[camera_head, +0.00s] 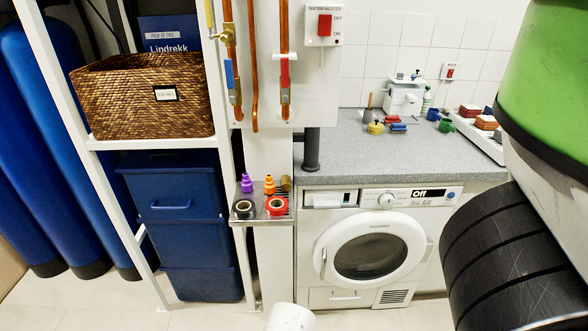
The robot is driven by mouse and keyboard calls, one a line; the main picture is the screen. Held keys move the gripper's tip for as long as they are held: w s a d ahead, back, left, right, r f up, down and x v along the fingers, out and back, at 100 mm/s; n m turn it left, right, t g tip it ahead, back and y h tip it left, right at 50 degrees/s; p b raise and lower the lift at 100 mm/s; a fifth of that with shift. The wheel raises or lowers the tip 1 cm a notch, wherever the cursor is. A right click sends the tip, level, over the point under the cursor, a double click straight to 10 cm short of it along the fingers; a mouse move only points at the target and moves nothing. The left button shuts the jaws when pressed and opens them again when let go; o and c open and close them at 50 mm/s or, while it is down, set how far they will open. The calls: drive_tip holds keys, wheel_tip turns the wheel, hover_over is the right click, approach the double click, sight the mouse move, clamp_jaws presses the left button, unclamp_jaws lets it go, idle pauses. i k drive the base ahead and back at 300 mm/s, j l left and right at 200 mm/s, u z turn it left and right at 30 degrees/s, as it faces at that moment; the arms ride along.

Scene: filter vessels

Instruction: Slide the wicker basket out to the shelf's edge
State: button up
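The brown wicker basket (125,104) stands upright on a white shelf (112,145) at the upper left. It is open at the top and has a small white label with a dark border on its front. Its front bottom edge looks close to the shelf's front edge; I cannot tell the exact gap. A white post stands at each side of the basket. My gripper is not in view. Parts at the right, green above and black ribbed below, look like my own arm, far from the basket.
Blue bins (178,192) stand below the shelf, and tall blue cylinders (50,150) stand left. Copper pipes with valves (285,75) run right of the basket. A small ledge (243,215) holds tape rolls and small fittings. A washing machine (372,250) stands under the grey counter (350,160).

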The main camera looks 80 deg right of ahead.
sight(163, 94)
drive_tip(key=z, duration=1.15)
